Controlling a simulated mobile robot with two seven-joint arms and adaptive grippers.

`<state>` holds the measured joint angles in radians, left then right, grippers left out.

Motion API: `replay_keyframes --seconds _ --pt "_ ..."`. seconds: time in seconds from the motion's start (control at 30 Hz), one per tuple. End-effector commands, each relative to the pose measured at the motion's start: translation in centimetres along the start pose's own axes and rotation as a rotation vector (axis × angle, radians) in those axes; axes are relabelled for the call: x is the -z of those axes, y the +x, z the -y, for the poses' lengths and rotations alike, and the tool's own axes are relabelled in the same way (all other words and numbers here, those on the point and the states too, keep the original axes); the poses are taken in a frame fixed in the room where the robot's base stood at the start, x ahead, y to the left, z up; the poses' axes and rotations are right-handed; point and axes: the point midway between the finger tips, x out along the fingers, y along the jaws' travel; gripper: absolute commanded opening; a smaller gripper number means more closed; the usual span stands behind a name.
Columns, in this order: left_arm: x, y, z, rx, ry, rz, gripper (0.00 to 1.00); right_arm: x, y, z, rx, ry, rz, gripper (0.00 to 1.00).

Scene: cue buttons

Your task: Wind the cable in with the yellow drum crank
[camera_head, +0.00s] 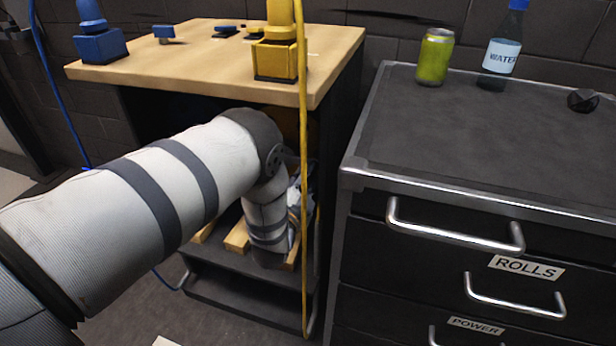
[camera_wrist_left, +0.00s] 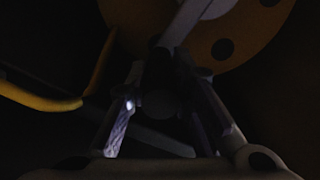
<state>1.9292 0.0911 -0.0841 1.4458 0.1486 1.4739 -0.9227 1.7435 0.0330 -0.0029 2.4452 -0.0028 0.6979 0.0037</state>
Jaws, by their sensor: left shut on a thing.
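The yellow drum (camera_wrist_left: 262,28) shows at the top of the left wrist view as a dim orange-yellow disc with dark round holes. A grey crank bar (camera_wrist_left: 184,24) crosses its face. My left gripper (camera_wrist_left: 168,95) is shut on the crank's dark, rounded handle, which is hard to make out in the shadow. In the head view my left arm reaches under the wooden bench and hides the gripper and most of the drum. The yellow cable (camera_head: 304,150) hangs down past the bench's front right corner to near the floor. My right gripper is not in view.
The wooden bench (camera_head: 200,62) carries a blue post base (camera_head: 100,45) and a yellow one (camera_head: 275,60). A blue cable (camera_head: 58,90) hangs at its left. A dark drawer cabinet (camera_head: 480,140) with a can (camera_head: 434,58) and water bottle (camera_head: 500,58) stands close at the right.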

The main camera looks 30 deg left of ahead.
Motion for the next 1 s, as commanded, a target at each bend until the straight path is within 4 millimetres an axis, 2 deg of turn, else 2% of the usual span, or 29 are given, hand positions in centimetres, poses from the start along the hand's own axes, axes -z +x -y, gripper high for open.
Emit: replay_keyframes --seconds 0.03,0.27,0.3,0.37,0.63,0.7,0.77,1.0 --pt "-0.2 -0.3 -0.5 -0.013 0.001 0.005 0.00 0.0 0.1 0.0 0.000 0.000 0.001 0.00" --pt "-0.2 -0.3 -0.6 -0.014 0.001 0.006 0.00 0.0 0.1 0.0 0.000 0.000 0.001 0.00" --pt "-0.2 -0.3 -0.6 -0.014 0.001 0.006 0.30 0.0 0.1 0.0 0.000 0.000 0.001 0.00" --pt "-0.2 -0.2 -0.5 -0.012 0.001 0.005 0.41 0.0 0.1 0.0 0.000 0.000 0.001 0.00" --pt "-0.1 -0.2 -0.2 -0.006 0.001 0.003 0.41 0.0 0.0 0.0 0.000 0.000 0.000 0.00" --pt "-0.1 -0.6 -0.2 -0.006 0.001 0.003 0.41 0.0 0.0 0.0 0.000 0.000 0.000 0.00" --pt "-0.1 -1.6 -0.3 -0.009 0.001 0.003 0.41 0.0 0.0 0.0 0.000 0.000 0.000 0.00" --pt "-0.1 -8.1 -0.3 -0.012 0.001 0.004 0.41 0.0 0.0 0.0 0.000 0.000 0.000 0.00"
